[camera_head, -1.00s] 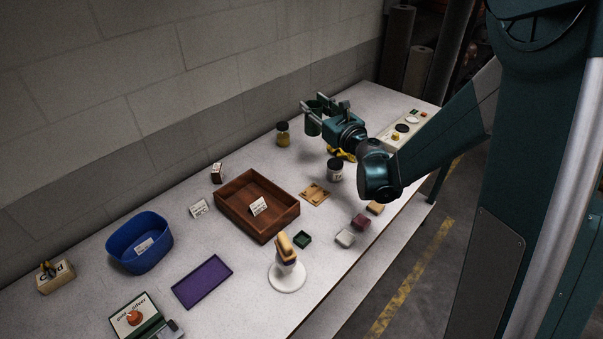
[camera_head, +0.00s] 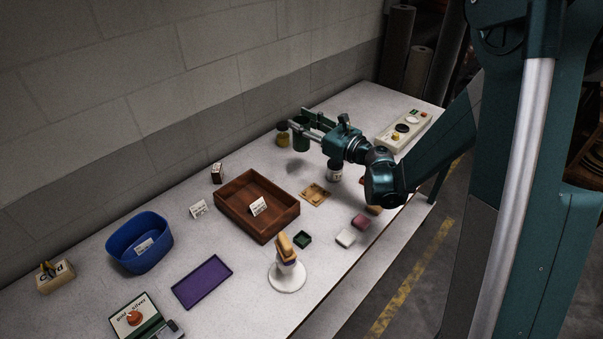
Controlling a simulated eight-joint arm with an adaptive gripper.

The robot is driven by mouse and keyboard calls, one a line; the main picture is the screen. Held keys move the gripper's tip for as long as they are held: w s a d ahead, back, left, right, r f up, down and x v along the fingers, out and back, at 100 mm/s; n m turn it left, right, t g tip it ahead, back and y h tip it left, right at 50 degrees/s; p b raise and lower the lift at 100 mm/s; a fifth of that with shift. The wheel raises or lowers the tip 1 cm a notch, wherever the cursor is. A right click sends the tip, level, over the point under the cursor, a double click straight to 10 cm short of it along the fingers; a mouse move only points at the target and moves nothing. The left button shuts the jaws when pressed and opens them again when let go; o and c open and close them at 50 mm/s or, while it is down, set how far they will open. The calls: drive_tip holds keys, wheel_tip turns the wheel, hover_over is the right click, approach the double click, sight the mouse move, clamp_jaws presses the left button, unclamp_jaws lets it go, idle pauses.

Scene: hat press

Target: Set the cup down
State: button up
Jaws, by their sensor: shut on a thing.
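A dark green cup (camera_head: 301,140) hangs upright in my gripper (camera_head: 303,124). My gripper is shut on it, with the fingers reaching left from my wrist over the far part of the table (camera_head: 240,276). A soft shadow on the table below and in front of the cup suggests that it is held above the surface. The exact gap cannot be told.
A yellow jar with a dark lid (camera_head: 283,138) is close to the cup's left in the picture. A white jar (camera_head: 334,174) is partly hidden under my wrist. A wooden tray (camera_head: 233,221), wooden plate (camera_head: 315,193) and control box (camera_head: 404,130) stand around.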

sight(307, 144)
drive_tip(key=shift+f, duration=0.75)
drive_tip(key=shift+f+b, duration=0.85)
drive_tip(key=shift+f, duration=2.25)
drive_tip(key=shift+f+b, duration=0.5)
drive_tip(key=shift+f, duration=1.4)
drive_tip(key=shift+f, duration=0.1)
drive_tip(key=o, duration=0.7)
drive_tip(key=shift+f, duration=0.1)
drive_tip(key=o, duration=0.4)
drive_tip(key=shift+o, duration=0.2)
drive_tip(key=shift+r, duration=0.2)
